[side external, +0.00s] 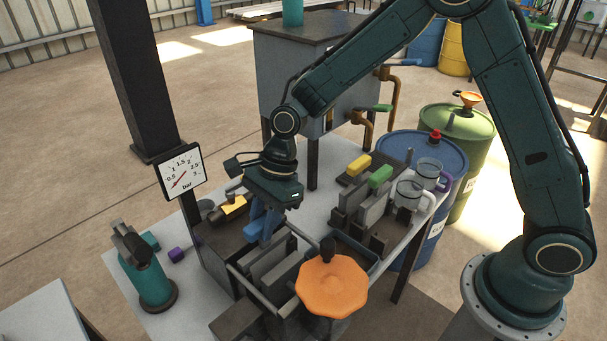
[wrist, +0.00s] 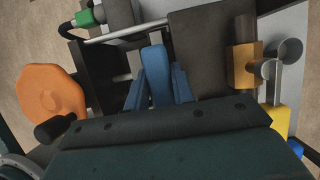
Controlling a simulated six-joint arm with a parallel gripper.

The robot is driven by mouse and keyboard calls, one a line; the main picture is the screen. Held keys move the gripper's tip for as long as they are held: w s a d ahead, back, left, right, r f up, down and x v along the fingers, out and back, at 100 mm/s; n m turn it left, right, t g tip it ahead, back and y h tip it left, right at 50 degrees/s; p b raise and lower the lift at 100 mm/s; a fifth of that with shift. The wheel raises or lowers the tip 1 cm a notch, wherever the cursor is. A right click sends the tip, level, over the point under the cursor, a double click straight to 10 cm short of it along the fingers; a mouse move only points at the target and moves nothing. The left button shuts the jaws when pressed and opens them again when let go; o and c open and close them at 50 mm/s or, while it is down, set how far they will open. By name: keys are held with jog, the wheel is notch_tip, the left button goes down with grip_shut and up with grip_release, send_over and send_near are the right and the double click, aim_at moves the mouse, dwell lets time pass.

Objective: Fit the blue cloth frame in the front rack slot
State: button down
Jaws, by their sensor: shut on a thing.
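My gripper (side external: 262,222) points down over the screw press and is shut on the blue handle of the cloth frame (wrist: 155,75). In the wrist view the handle lies between darker blue fingers. The frame's lower part is hidden, so I cannot tell whether it touches the press. The rack (side external: 375,240) stands at the right of the table. A green-handled frame (side external: 380,177) and a yellow-handled frame (side external: 358,165) show there, with grey plates below. I cannot tell clearly which slot is empty.
The press has grey plates (side external: 275,262), side rods and an orange handwheel (side external: 332,287) in front. A pressure gauge (side external: 181,172) stands left of my gripper.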

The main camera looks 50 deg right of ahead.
notch_tip(320, 180, up, 11)
dwell(1.3)
jog(key=shift+r, duration=0.1)
dwell(0.4)
notch_tip(320, 180, up, 11)
jog(key=s+d, duration=0.2)
jog(key=d, duration=1.6)
jog(key=s+d, duration=1.1)
jog(key=d, duration=0.4)
notch_tip(320, 180, down, 14)
jog(key=shift+w+a+r, duration=0.15)
jog(key=shift+w+a, duration=0.05)
jog(key=shift+w, duration=0.05)
